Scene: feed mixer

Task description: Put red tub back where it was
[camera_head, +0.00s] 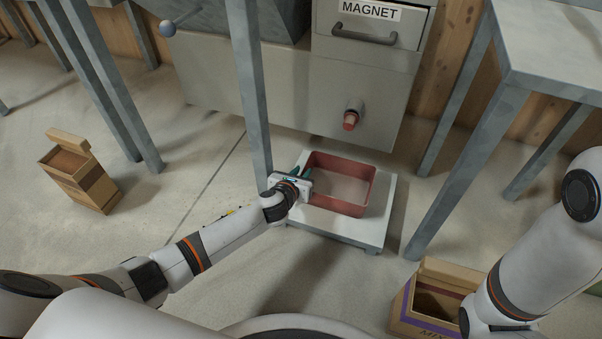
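The red tub (352,209) is an open, shallow rectangular tub that looks empty. It stands upright on a low, pale platform (375,231) on the floor, below the machine's red-tipped spout (351,118). My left gripper (303,172) is at the tub's left side, by its left rim. Its fingers are small and partly hidden by the wrist, so I cannot tell whether they grip the rim. My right arm comes in at the right edge, and its gripper is hidden or out of the picture.
A grey machine (250,95) with a drawer labelled MAGNET (368,22) stands behind. A metal table (540,55) is at the right. An open box (85,172) stands on the floor at left, and another box (407,309) is beside my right arm. The floor at left is mostly clear.

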